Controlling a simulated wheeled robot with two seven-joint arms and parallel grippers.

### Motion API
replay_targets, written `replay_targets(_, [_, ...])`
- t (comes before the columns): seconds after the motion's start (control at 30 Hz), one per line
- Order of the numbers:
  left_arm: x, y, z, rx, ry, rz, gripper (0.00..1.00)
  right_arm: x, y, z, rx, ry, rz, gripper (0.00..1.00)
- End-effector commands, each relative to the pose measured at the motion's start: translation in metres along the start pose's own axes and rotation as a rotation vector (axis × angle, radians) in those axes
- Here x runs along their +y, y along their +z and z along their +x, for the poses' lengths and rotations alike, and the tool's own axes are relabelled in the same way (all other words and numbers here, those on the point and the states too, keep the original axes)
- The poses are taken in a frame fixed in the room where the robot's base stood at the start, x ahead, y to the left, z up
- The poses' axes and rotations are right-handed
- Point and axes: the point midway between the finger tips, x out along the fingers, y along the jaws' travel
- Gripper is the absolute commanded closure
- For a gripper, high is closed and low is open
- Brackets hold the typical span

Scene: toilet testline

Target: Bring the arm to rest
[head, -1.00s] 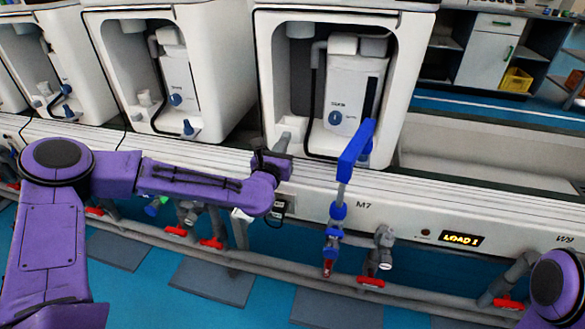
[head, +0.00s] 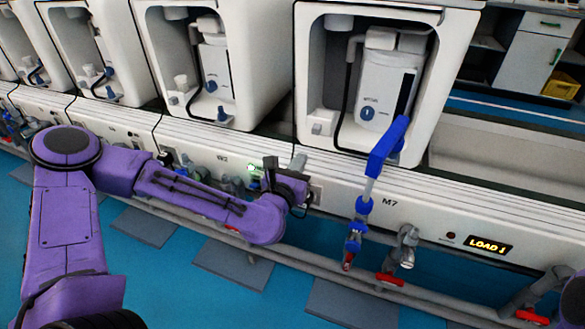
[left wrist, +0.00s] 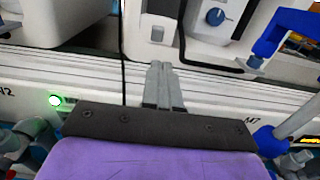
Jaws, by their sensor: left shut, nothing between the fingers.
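My purple left arm comes in from the left in the head view and reaches across the front of the test line. Its gripper (head: 298,163) is at the front panel, left of the M7 label and below the white unit. In the left wrist view the two grey fingers of the left gripper (left wrist: 160,70) are together with nothing between them, in front of the white panel ledge. My right gripper is not in view; only a bit of purple arm shows at the lower right edge of the head view.
A blue-handled fixture (head: 385,150) stands right of the left gripper, also in the left wrist view (left wrist: 280,35). White toilet units (head: 455,50) line the bench. Pipes with red valve handles (head: 390,279) run below. A LOAD display (head: 487,245) is at right.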

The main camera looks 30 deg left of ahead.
Motion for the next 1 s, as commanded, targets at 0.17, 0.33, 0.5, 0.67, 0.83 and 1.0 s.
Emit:
replay_targets(0.17, [0.002, 0.000, -0.025, 0.001, 0.004, -0.002, 1.00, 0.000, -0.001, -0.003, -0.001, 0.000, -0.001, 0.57])
replay_targets(0.33, [0.001, 0.000, -0.028, 0.000, 0.001, 0.000, 1.00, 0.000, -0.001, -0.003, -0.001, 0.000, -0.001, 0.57])
replay_targets(0.5, [-0.002, -0.003, -0.028, 0.011, -0.014, 0.166, 1.00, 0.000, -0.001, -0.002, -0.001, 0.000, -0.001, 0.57])
replay_targets(0.67, [-0.018, -0.071, -0.046, 0.206, -0.170, 0.772, 1.00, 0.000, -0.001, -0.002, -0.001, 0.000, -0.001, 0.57])
replay_targets(0.83, [-0.027, -0.195, -0.119, 0.438, -0.580, 1.440, 1.00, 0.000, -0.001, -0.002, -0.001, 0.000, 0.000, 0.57])
replay_targets(1.0, [0.005, -0.280, -0.206, 0.573, -1.020, 1.907, 1.00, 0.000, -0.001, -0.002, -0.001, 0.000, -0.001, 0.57])
